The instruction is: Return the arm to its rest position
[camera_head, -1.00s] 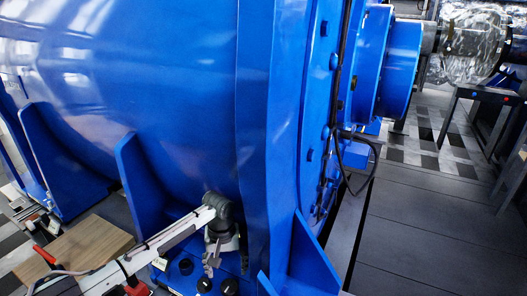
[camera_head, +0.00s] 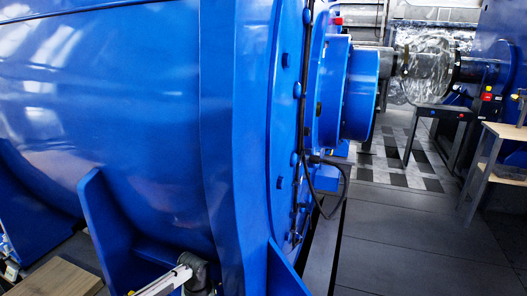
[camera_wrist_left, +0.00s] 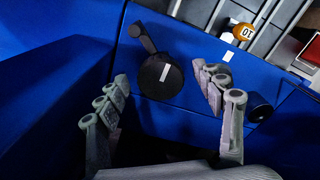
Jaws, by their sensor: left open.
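My left gripper (camera_wrist_left: 163,82) is open in the left wrist view, with grey fingers apart and nothing between them. Beyond the fingers is a blue surface with a round black part (camera_wrist_left: 161,78) that has a short stem and a white mark. I cannot tell how far the fingers are from it. In the head view only a piece of my left arm (camera_head: 185,274) shows at the bottom edge, in front of the foot of the big blue motor housing (camera_head: 130,110). The left gripper is out of that view. My right arm is in neither view.
A blue upright rib (camera_head: 105,225) stands close left of my arm. A wooden board (camera_head: 60,280) is at the lower left. An orange round thing marked 10 (camera_wrist_left: 243,32) is near the wrist view's top. Grey floor (camera_head: 410,235) is open at the right.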

